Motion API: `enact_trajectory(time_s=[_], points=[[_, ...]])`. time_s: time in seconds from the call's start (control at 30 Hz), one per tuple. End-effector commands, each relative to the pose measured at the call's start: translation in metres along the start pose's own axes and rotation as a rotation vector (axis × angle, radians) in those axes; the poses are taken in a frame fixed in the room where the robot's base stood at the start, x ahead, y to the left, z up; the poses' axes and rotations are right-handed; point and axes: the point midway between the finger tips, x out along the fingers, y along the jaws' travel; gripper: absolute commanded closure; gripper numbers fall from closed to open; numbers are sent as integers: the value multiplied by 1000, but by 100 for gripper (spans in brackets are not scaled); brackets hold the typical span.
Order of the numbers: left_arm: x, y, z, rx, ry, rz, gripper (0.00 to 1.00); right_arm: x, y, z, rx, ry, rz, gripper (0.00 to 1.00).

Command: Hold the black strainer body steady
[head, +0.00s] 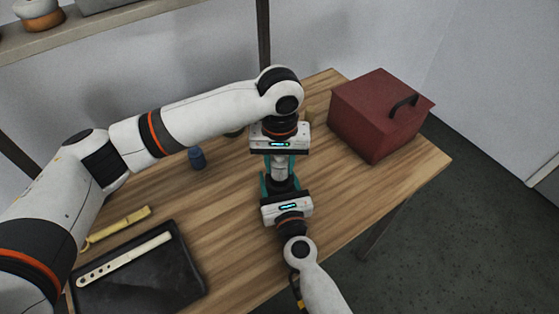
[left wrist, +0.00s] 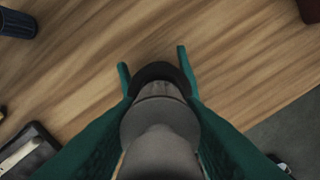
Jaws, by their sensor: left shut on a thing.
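The black strainer body (head: 282,185) shows as a dark piece below a pale grey part (head: 281,165), between my two grippers. In the left wrist view the black part (left wrist: 160,72) sits between the far ends of the teal fingers, with a rounded grey part (left wrist: 160,125) nearer the camera. My left gripper (left wrist: 153,62) is shut on the strainer body. In the head view my right gripper (head: 282,190) comes from the front, close against the same spot. Its grip is hidden there, and contact cannot be made out.
A dark red box (head: 372,120) with a black handle stands at the table's right. A blue cup (head: 197,158) stands left of the grippers. A black tray (head: 180,275) holds a pale perforated strip (head: 125,258); a yellow tool (head: 118,226) lies behind it. The wooden table (head: 235,240) is clear between tray and grippers.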

Motion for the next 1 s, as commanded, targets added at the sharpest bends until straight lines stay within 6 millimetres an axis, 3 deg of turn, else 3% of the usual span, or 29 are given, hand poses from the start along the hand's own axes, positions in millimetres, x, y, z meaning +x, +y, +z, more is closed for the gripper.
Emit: enact_trajectory(time_s=[1.0], points=[[6, 0, 0, -1, 1, 0, 87, -1, -1, 2, 1, -3, -2, 77]])
